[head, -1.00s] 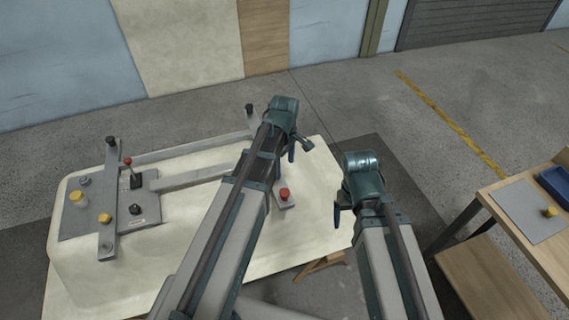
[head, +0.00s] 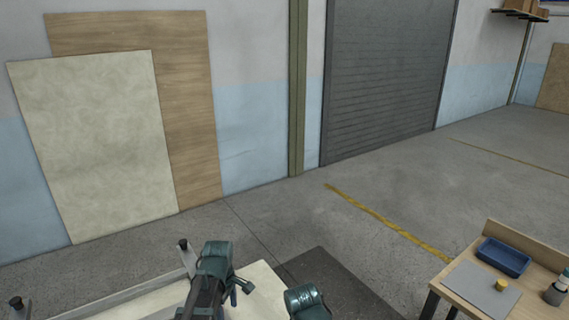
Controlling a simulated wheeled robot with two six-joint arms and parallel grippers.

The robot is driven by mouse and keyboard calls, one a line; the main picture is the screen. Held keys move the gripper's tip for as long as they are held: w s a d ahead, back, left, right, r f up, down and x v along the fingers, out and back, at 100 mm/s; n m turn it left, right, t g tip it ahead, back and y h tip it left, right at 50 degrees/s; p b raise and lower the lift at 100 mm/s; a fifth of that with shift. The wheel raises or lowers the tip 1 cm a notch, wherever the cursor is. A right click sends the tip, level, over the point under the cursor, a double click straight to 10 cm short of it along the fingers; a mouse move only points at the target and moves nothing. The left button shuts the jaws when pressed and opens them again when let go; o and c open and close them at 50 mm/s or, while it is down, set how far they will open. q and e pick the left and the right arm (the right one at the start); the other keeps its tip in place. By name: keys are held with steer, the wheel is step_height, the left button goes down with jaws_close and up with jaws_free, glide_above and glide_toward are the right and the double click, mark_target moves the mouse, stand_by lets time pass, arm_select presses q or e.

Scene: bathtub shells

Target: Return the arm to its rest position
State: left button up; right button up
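My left arm (head: 212,270) reaches in at the bottom, over the cream bathtub shell (head: 262,294). Its gripper (head: 238,290) shows only in small part near a dark blue finger, so its opening cannot be read. My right arm's wrist (head: 305,300) shows at the bottom edge, right of the shell. The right gripper itself is below the picture or hidden. Most of the shell is cut off by the bottom edge.
A wooden table (head: 525,292) at the lower right holds a blue tray (head: 503,257), a grey sheet (head: 470,287) and a yellow knob (head: 501,285). Two panels lean on the wall at left. Open grey floor lies in the middle and right.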

arm_select(q)
step_height(320, 180, down, 9)
steer(key=b, duration=0.8)
steer(key=shift+f, duration=0.2)
steer(key=shift+r, duration=0.15)
